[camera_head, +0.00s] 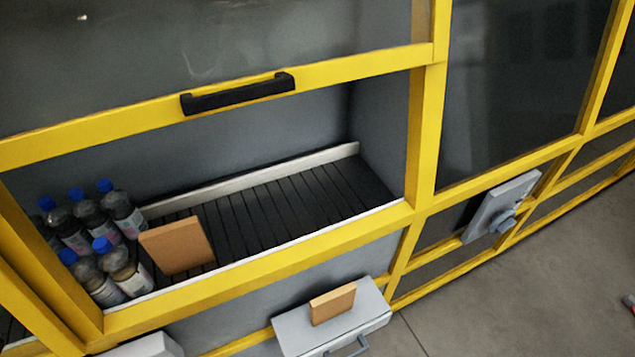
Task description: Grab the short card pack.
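Two brown card packs are in view. The larger, squarish one (178,246) stands tilted on the dark slatted conveyor, just right of the bottles. The smaller, shorter one (333,303) stands upright on top of a light grey box (290,337) outside the yellow frame, at the bottom centre. Its lower edge appears to rest on the box top. Neither pack has a gripper at it. I cannot make out either of my grippers in this view.
Several clear bottles with blue caps (122,212) stand at the conveyor's left end. A yellow frame (255,262) surrounds the opening, with a black handle (238,93) above. A grey unit (500,205) sticks out at right. The conveyor's right part (300,195) is empty. Floor (540,290) is open at lower right.

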